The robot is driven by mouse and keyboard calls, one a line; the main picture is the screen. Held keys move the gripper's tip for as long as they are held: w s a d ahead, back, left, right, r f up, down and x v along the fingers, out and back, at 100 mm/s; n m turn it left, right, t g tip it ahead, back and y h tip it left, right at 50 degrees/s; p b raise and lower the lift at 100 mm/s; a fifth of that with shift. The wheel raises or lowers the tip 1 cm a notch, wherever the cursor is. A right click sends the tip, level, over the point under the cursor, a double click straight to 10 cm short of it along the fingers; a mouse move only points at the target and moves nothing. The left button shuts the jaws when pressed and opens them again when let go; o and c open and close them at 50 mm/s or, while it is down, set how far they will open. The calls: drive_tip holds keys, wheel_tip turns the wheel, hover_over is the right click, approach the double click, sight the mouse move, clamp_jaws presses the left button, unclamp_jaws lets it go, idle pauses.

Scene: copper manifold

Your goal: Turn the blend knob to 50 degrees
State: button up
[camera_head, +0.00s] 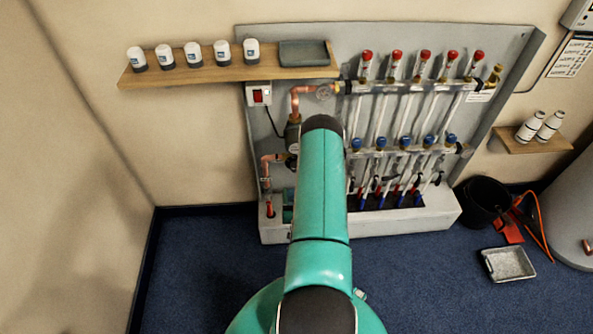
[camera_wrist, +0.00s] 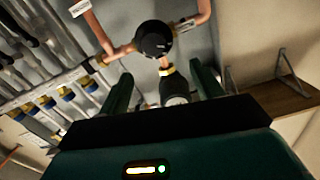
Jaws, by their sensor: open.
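A black round knob (camera_wrist: 153,40) with small markings sits on the copper pipework in the wrist view. It appears to be the blend knob; its exact angle is too small to read. My gripper (camera_wrist: 160,70) is open, its two dark green fingers spread below the knob in the picture. The knob appears beyond the fingertips, with nothing held between them. A brass fitting and a dark round part (camera_wrist: 175,92) show between the fingers. In the head view my teal arm covers part of the manifold board (camera_head: 440,45), and I cannot make out the knob there.
A wooden shelf (camera_head: 190,76) with several white-capped jars and a grey tray (camera_head: 304,53) juts out at upper left; the wrist view shows a bracketed shelf (camera_wrist: 285,105) at right. Blue-capped valves (camera_wrist: 66,95) line the manifold. A black bucket (camera_head: 486,200) stands on the floor.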

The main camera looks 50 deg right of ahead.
drive_tip(key=s+d+x, duration=0.1)
drive_tip(key=x, duration=1.1)
drive_tip(key=shift+w+f+h, duration=0.2)
drive_tip(key=shift+h, duration=0.2)
drive_tip(key=shift+d, duration=0.1)
drive_tip(key=c, duration=1)
